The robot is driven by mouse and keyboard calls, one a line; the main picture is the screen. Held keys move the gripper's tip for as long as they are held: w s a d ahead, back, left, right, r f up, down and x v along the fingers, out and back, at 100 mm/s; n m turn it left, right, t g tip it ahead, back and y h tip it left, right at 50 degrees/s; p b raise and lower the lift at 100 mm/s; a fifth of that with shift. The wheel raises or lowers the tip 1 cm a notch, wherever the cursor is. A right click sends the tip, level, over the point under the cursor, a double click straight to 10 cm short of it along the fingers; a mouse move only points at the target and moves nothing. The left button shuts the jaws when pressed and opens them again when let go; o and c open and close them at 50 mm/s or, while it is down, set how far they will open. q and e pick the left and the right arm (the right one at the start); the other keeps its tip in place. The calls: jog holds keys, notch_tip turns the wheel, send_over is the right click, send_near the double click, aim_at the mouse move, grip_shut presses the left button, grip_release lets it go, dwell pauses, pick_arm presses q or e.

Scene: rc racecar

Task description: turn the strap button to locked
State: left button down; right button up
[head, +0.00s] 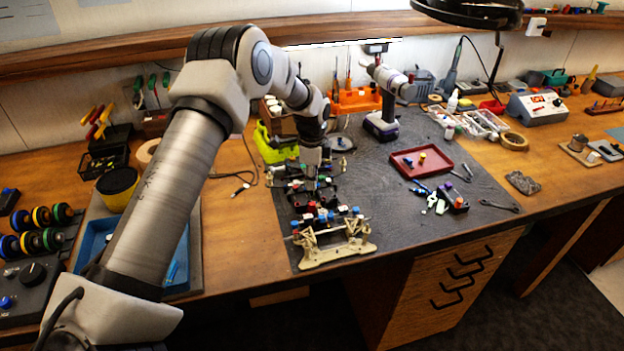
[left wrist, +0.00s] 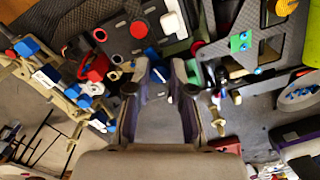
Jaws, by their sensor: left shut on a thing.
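The RC car chassis (head: 314,190) lies on the dark mat, with its tan suspension end (head: 335,243) toward the mat's front edge. My left gripper (head: 317,168) points down over the middle of the chassis. In the left wrist view, the left gripper's fingers (left wrist: 162,72) reach down to the car and are shut on a small blue part (left wrist: 153,55), which appears to be the strap button. Dark plates with a red round knob (left wrist: 138,30) and a white block (left wrist: 171,22) lie just beyond the fingertips. The button's turned position is not clear. My right gripper is not in view.
A cordless drill (head: 384,100) and an orange tool rack (head: 355,100) stand behind. A blue tray (head: 92,243) is at left. The mat's front right is clear.

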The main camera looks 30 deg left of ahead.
pick_arm(q)
jog(key=shift+m, duration=1.1)
jog(key=c, duration=1.3)
grip_release()
notch_tip(320, 180, up, 12)
